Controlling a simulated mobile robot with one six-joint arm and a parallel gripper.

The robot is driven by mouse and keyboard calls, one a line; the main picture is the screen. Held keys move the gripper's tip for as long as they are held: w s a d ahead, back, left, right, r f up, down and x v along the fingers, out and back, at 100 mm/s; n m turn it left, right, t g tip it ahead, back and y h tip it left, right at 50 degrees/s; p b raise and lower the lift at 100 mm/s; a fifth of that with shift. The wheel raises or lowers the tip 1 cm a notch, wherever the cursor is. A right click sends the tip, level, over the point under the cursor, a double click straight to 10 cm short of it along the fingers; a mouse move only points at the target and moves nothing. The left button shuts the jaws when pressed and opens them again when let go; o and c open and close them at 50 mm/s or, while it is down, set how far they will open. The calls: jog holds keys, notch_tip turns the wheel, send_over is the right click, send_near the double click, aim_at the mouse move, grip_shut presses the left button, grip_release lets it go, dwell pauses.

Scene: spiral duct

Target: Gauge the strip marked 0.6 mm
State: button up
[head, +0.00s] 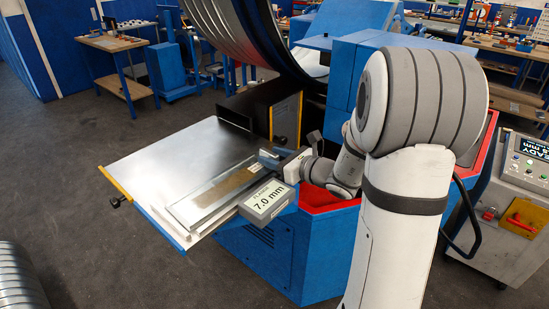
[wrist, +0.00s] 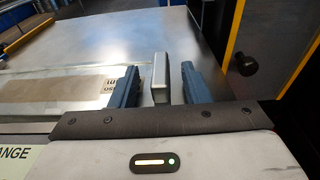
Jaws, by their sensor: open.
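A flat, shiny metal strip with a brown band (head: 222,193) lies along the front of the metal table. In the wrist view the brown band (wrist: 60,90) ends beside my left finger, with dark print too small to read; I cannot make out a 0.6 mm mark. My gripper (wrist: 160,86) is open, with two blue-grey fingers. A small upright grey block (wrist: 161,78) stands between them, with a gap on each side. My gripper (head: 271,158) also shows low over the table's right side. A grey box (head: 265,202) with a white label reading 7.0 mm sits at the near corner.
The metal table (head: 175,155) is largely bare behind the strip.

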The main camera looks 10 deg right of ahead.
grip_shut()
grip_release()
dwell(0.4)
jog(key=b+v, duration=0.1)
jog(key=v, duration=0.6)
jog(key=shift+s+d+r, duration=0.1)
jog(key=shift+s+d, duration=0.1)
jog(key=shift+s, duration=0.15)
